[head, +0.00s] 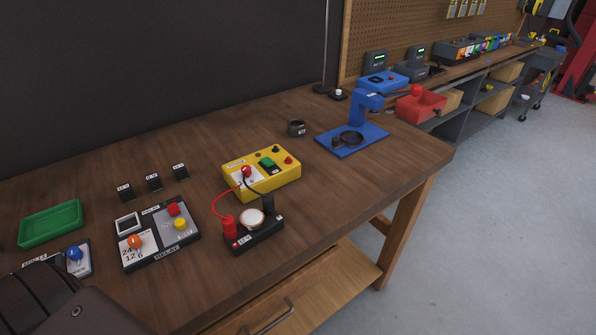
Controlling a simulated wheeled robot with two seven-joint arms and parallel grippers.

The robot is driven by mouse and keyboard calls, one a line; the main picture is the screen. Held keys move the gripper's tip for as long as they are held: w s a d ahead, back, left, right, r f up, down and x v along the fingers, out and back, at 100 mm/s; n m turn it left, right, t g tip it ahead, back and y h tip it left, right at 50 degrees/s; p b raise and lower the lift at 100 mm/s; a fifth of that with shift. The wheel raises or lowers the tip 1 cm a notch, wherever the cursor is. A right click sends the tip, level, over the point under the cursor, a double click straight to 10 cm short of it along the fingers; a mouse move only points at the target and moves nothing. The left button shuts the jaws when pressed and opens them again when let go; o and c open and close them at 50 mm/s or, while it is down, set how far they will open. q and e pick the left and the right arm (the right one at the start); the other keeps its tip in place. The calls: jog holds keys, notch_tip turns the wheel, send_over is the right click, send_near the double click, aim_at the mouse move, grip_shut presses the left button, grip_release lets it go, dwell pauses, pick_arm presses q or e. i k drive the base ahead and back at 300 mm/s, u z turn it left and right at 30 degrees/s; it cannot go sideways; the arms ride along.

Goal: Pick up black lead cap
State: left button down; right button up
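A black lead cap (268,204) stands upright at the right end of a small black block (262,237) near the front edge of the wooden bench. A matching red cap (229,228) stands at the block's left end, with a round white-topped part (252,217) between them. A red lead and a black lead run from the caps to the yellow box (277,183) behind. Neither gripper shows. A dark rounded link at the lower left looks like part of my own arm.
A relay panel (166,252) with coloured knobs stands left of the block, and a green tray (51,223) lies farther left. A blue stand (352,137) and dark ring (297,128) are farther back. Bare bench lies right of the yellow box.

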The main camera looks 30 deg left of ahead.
aim_at(268, 204)
jog(key=u, duration=0.05)
jog(key=k, duration=0.5)
jog(key=z, duration=2)
jog(key=i, duration=1.55)
jog(key=u, duration=2.8)
